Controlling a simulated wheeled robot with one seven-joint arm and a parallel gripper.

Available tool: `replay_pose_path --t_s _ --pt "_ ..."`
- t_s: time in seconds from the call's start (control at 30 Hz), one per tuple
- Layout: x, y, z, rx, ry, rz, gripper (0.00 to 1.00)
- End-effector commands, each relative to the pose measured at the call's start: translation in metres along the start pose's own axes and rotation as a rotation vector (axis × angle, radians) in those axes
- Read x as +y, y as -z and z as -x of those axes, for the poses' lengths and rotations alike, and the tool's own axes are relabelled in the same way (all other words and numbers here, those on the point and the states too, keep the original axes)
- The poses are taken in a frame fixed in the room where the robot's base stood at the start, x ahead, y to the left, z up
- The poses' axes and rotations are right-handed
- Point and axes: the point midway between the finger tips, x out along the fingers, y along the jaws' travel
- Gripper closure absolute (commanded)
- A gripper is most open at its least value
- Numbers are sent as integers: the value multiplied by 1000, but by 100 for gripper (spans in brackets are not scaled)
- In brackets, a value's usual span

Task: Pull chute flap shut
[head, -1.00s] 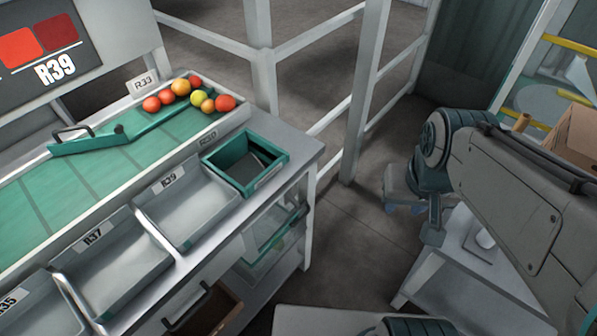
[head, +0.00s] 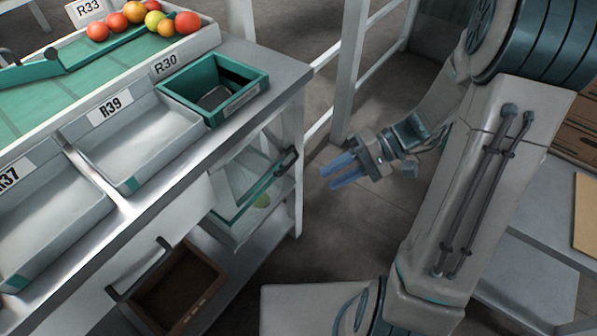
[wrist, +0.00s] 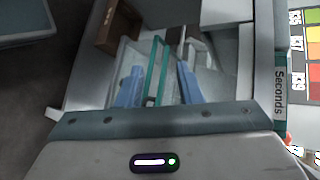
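A clear panel with a teal rim (head: 252,199) and a dark handle (head: 288,160) stands out under the right end of the sorting bench; I take it to be the chute flap. A gap shows between fingertips and handle. In the wrist view, the teal rim (wrist: 157,68) runs between the two spread fingers (wrist: 158,86). I cannot tell the exact depth between them.
Above is the teal bin (head: 182,99), labelled "Seconds" in the wrist view (wrist: 263,75), beside tray R39 (head: 140,142). A second dark handle (head: 140,270) is at lower left, near a brown crate (head: 158,312). White posts (head: 350,75) stand behind; floor is clear around my gripper.

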Motion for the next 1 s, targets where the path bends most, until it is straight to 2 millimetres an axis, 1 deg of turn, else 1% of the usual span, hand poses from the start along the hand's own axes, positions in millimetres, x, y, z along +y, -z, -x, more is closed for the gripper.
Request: replay_pose_path --t_s 0.03,0.17,0.2,0.3,0.4,0.5,0.6,0.7,0.87,1.0 --pt "30 16 -10 25 88 3 67" --pt "69 48 -16 129 296 48 67" --pt "81 58 -16 170 353 63 67" --pt "111 79 -14 275 473 99 67" --pt "134 95 -11 371 556 129 67" --pt "150 104 -8 440 605 150 67" --pt "157 109 -5 478 629 163 67" --pt "155 113 -8 491 637 167 67" --pt "141 121 -24 487 635 169 67" --pt "123 132 -46 486 635 169 67"
